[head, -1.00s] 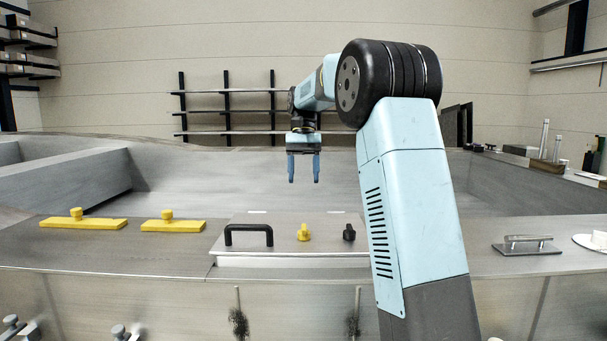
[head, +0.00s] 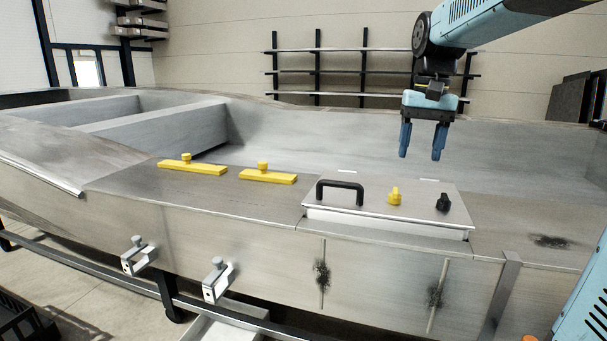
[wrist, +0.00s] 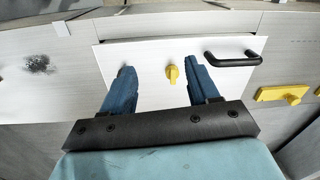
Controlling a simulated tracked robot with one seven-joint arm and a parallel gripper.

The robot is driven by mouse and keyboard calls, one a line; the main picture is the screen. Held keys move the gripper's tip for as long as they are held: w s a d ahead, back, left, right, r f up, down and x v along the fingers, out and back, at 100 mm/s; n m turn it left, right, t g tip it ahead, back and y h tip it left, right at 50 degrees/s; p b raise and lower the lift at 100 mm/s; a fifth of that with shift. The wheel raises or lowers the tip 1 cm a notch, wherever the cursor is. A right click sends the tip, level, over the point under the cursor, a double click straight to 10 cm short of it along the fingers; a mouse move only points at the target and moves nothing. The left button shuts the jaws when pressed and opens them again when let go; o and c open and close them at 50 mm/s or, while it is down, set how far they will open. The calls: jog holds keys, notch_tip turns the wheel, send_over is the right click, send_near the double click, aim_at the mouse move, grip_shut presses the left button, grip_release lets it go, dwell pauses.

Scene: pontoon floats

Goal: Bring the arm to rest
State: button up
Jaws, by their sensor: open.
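My gripper (head: 423,142) is open and empty, with its two blue fingers pointing down in the head view. It hangs above the metal hatch lid (head: 335,207) of the grey pontoon float, apart from it. In the wrist view my gripper (wrist: 157,88) shows its fingers spread over the lid, with the yellow knob (wrist: 172,74) seen between them. My light blue arm (head: 490,22) reaches in from the upper right in the head view.
The lid carries a black handle (head: 340,185), a yellow knob (head: 394,196) and a black knob (head: 442,202). Two yellow bars (head: 192,168) (head: 268,177) lie to its left. Two clamps (head: 139,256) (head: 217,280) sit on the front side. A rack (head: 340,73) stands behind.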

jog(key=s+f+n+t, duration=0.1)
jog(key=s+f, duration=0.3)
jog(key=s, duration=0.5)
jog(key=s+f+n+t, duration=0.1)
jog(key=s+f+t, duration=0.3)
jog(key=s, duration=0.5)
jog(key=shift+a+f+h, duration=0.15)
jog(key=shift+f+h, duration=0.15)
jog(key=shift+f, duration=0.5)
